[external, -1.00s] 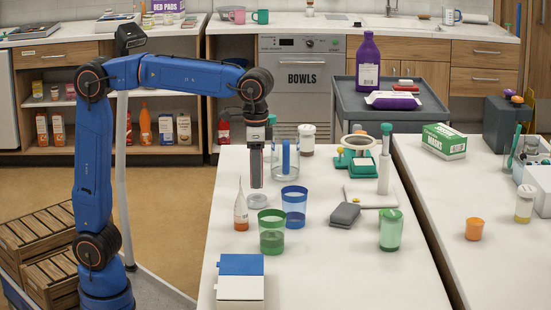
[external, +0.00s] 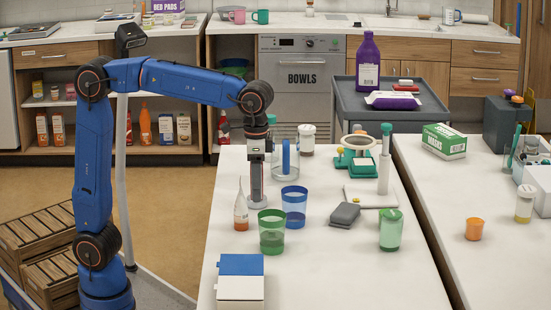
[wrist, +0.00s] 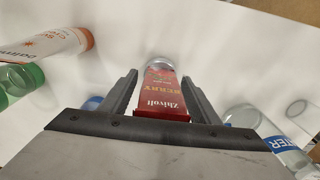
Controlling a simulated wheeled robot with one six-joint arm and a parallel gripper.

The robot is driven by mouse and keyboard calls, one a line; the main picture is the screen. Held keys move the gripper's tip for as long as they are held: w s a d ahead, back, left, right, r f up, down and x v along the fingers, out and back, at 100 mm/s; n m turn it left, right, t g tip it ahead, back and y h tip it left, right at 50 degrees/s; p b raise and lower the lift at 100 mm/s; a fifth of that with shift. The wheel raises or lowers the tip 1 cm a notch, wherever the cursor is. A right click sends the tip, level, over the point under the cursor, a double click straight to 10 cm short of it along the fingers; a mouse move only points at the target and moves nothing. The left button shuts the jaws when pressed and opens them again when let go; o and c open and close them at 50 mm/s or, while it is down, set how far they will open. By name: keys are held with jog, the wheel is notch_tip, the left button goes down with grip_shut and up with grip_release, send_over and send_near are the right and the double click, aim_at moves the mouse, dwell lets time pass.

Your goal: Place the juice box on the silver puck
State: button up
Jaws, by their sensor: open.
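The juice box is red with yellow lettering and shows in the wrist view (wrist: 163,95), upright between my fingers. The silver puck (external: 257,202) is a low round disc on the white table. In the wrist view the puck (wrist: 159,63) shows at the far end of the box, which appears to stand on it; the contact itself is not clear. My gripper (external: 257,190) points straight down over the puck, fingers low around the box. It is open, with a finger on each side of the box (wrist: 160,78). In the external view the fingers hide most of the box.
A blue cup (external: 294,207) and a green cup (external: 271,237) stand close at the right and front. A grey block (external: 344,214) lies farther right.

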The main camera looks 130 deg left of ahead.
jog(key=shift+r, duration=0.15)
notch_tip(320, 180, up, 12)
dwell(0.4)
